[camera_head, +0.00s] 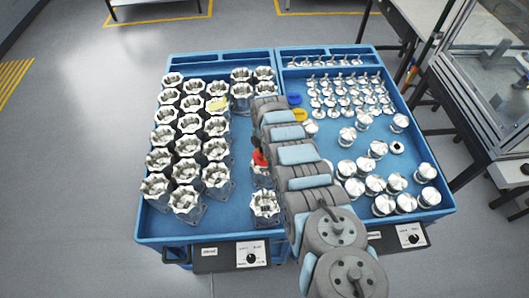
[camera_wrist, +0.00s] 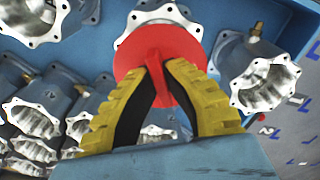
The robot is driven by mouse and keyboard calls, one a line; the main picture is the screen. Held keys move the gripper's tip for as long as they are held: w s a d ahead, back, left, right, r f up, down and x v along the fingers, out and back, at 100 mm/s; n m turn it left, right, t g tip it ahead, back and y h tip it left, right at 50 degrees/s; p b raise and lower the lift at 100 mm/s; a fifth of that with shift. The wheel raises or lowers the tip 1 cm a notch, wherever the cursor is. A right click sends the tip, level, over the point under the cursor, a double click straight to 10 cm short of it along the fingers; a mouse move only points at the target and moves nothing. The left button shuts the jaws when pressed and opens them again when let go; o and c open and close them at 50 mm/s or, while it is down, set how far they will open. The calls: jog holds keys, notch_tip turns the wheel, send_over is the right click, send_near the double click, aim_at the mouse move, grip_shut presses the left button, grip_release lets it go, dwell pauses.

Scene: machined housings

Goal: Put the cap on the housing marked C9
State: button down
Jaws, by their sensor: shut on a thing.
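My gripper (camera_wrist: 160,75) has its yellow ribbed fingers closed on the handle of a red cap (camera_wrist: 130,62). In the head view the red cap (camera_head: 259,158) shows just left of my arm, over a silver housing (camera_head: 262,180) in the left tray. In the wrist view a scalloped housing rim (camera_wrist: 150,14) shows behind the cap, which covers part of it. I cannot tell whether the cap touches this housing or is seated. No C9 mark is readable. My arm hides most of the gripper in the head view.
Rows of open housings (camera_head: 188,146) fill the left of the blue tray (camera_head: 150,225). One carries a yellow cap (camera_head: 217,104). Another housing (camera_head: 264,206) stands in front of the red cap. Blue (camera_head: 294,99) and yellow (camera_head: 299,116) caps and several metal parts lie in the right tray.

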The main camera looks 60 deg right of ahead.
jog(key=shift+f+b, duration=1.75)
jog(key=shift+f, duration=0.35)
jog(key=c, duration=1.2)
grip_release()
jog(key=shift+o, duration=0.2)
jog(key=shift+r, duration=0.15)
jog(key=shift+r, duration=5.9)
